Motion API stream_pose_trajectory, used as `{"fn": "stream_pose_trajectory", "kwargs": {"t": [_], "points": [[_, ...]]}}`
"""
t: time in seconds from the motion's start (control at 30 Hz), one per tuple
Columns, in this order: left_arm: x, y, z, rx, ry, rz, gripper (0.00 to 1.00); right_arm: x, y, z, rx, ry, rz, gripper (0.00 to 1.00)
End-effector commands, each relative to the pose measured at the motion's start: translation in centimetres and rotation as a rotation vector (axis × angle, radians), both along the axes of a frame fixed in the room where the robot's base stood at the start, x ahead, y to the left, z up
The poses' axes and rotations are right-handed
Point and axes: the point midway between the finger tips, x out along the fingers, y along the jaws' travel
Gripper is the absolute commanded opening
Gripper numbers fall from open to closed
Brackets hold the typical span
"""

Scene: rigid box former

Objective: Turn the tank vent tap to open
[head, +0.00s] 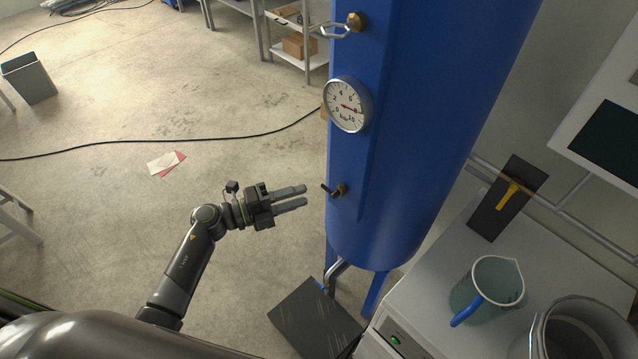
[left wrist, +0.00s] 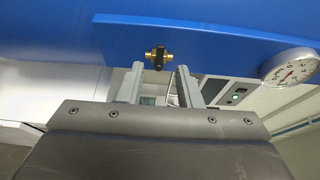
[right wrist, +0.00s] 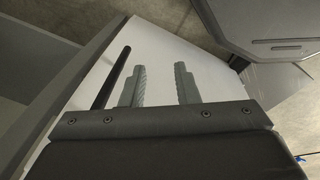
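The blue tank (head: 415,130) stands upright in the head view. Its vent tap (head: 338,190), a small brass valve with a dark handle, sticks out low on the tank's left side. In the left wrist view the tap (left wrist: 158,57) sits just beyond and between the fingertips, its dark handle seen end-on. My left gripper (head: 305,196) is open and empty, pointing at the tap with a small gap before it. My right gripper (right wrist: 158,80) is open and empty over a pale surface, outside the head view.
A round gauge (head: 348,104) and a brass fitting with a ring (head: 354,22) are above the tap. A white cabinet (head: 560,240) at right carries a jug (head: 487,287) and a metal pot (head: 580,330). A dark plate (head: 315,318) lies below the tank. The floor at left is mostly clear.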

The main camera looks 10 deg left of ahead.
Motion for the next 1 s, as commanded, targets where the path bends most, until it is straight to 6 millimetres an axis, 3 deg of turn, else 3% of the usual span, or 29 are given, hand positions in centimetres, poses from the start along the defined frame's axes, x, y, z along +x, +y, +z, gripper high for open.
{"fn": "stream_pose_trajectory", "kwargs": {"t": [0.1,0.3,0.7,0.97,1.0], "points": [[1.4,-2.1,0.4,-0.004,-0.001,0.000,0.32,0.0,0.0,1.0,0.000,-0.001,0.000,0.28],[2.9,-4.2,0.1,-0.003,0.001,0.001,0.32,0.0,0.0,1.5,0.000,-0.001,0.000,0.28],[3.3,-4.9,0.0,0.000,0.000,0.001,0.32,0.0,0.1,1.6,0.001,-0.001,0.000,0.28],[3.3,-4.9,0.0,0.000,0.000,0.001,0.00,0.0,0.1,1.6,0.002,-0.001,-0.001,0.28],[3.3,-4.9,0.0,0.000,0.000,0.001,0.00,0.0,0.1,1.6,0.002,-0.001,-0.001,0.28]]}}
